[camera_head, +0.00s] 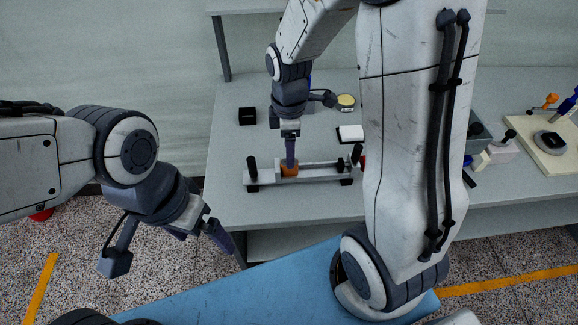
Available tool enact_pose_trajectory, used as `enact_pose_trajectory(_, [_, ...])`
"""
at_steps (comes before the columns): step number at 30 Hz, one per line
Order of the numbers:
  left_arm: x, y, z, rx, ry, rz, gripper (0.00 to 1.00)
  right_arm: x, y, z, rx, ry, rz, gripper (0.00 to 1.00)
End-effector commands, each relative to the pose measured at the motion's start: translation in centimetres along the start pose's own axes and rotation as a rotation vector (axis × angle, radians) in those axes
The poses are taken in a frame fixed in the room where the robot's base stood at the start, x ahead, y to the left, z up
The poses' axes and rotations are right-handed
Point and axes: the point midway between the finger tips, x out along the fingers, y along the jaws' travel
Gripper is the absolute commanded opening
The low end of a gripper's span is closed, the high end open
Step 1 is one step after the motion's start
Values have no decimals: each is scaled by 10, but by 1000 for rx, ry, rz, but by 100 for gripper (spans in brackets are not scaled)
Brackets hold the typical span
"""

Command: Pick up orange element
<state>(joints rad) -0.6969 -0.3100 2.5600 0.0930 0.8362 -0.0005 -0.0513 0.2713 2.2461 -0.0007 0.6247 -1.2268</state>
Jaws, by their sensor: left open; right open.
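The orange element (289,171) sits low at the winding fixture (318,172) on the grey table. My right gripper (291,165) points down directly over the orange element, and its fingers hide part of it. The fingers look very near the element; I cannot tell whether they touch it. My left gripper (172,250) is open and empty, off to the left, in front of the table and above the floor.
A black box (247,116), a yellow-topped round tin (346,101) and a white block (351,133) stand behind the fixture on the table (232,205). A beige board (549,150) with tools lies at the far right. My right arm covers the table's middle right.

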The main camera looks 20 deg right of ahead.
Motion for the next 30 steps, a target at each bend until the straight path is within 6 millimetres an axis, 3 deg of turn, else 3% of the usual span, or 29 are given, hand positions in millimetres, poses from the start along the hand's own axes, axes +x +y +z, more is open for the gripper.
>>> enact_pose_trajectory(5, [-2,0,0,0,0,0,95,13,0,1,3,-1,-3,66])
enact_pose_trajectory(13, [-6,0,0,0,0,0,95,52,0,1,4,-1,-3,66])
enact_pose_trajectory(23, [-6,0,0,0,0,0,95,59,1,1,4,1,1,66])
enact_pose_trajectory(28, [-6,0,0,0,0,0,95,59,1,1,4,1,1,1])
enact_pose_trajectory(30, [-6,0,0,0,0,0,95,59,1,1,4,1,1,0])
